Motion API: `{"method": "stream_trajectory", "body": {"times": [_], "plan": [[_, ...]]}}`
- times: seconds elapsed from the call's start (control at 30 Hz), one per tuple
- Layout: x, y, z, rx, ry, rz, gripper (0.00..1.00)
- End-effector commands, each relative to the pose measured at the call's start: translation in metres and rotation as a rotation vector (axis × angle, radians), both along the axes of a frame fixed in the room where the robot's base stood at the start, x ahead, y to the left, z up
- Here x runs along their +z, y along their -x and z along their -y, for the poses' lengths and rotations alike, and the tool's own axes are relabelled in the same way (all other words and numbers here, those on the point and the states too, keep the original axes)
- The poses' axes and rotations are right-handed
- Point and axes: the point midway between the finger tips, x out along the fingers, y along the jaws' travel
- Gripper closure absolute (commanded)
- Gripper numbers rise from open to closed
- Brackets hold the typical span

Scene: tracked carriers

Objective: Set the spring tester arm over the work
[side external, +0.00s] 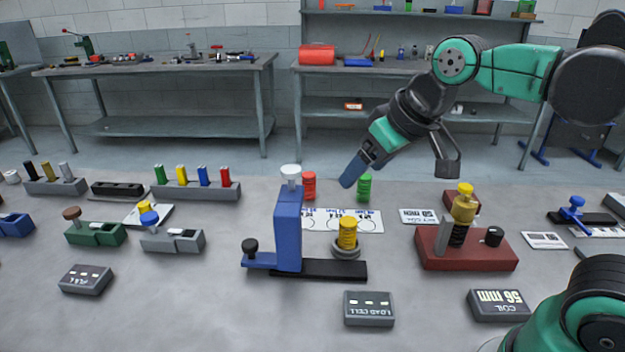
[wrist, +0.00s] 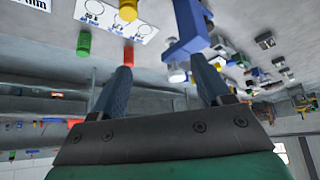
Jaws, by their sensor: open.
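The spring tester arm (side external: 288,228) is a blue upright with a white knob (side external: 291,172) on top and a black knob (side external: 250,246) at its low left end. It stands on a black rail (side external: 320,269). A yellow coil (side external: 348,233), the work, stands on a round grey pad (side external: 347,252) just right of the upright. My gripper (side external: 398,178) is open and empty, above and right of the tester. In the wrist view, the blue arm (wrist: 186,32) and white knob (wrist: 176,74) show between the fingers (wrist: 164,66), nearer the right one.
A dark red fixture (side external: 466,252) with a yellow-topped post stands to the right. A load cell block (side external: 369,309) lies in front.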

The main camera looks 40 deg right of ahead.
Motion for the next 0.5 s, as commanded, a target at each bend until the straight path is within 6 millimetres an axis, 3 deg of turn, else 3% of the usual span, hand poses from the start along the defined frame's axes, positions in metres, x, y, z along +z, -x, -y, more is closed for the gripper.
{"method": "stream_trajectory", "body": {"times": [0.3,0.5], "plan": [[0.028,-0.049,-0.025,0.101,0.025,-0.161,0.30],[0.029,-0.095,-0.054,0.195,0.055,-0.309,0.30]]}}
